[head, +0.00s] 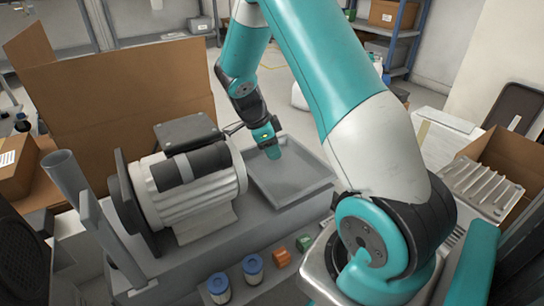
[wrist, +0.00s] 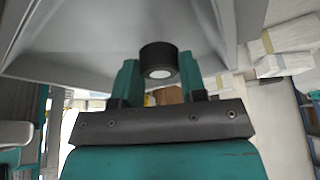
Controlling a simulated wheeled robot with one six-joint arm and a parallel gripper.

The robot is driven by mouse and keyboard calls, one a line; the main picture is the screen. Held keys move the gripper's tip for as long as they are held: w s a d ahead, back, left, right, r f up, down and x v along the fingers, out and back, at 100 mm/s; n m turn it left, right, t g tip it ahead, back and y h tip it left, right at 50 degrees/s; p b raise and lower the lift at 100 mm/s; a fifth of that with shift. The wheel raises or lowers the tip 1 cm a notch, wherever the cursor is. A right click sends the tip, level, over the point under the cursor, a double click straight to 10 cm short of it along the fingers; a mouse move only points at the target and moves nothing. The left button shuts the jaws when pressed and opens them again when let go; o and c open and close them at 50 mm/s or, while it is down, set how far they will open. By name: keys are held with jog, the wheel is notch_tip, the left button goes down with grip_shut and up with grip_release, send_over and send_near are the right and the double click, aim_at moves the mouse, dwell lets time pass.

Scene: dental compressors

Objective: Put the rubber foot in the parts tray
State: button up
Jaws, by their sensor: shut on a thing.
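The rubber foot (wrist: 158,53) is a short black cylinder with a pale round centre. In the wrist view it sits between the two teal fingers of my gripper (wrist: 158,76), which is shut on it. In the head view my gripper (head: 271,149) points down over the back left part of the parts tray (head: 296,188). The foot cannot be made out there. The tray is grey, shallow and low-rimmed, and its visible floor looks empty. It also fills much of the top of the wrist view (wrist: 90,35).
A silver ribbed motor (head: 195,188) stands just left of the tray. Two blue-and-white filters (head: 235,279), an orange fitting (head: 281,257) and a green fitting (head: 304,243) are in front. Cardboard boxes (head: 115,90) stand behind left. A metal finned part (head: 482,183) lies at right.

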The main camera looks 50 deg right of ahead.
jog(key=shift+f, duration=0.85)
jog(key=shift+f, duration=0.1)
jog(key=o, duration=0.9)
jog(key=p+v, duration=0.6)
jog(key=v, duration=0.6)
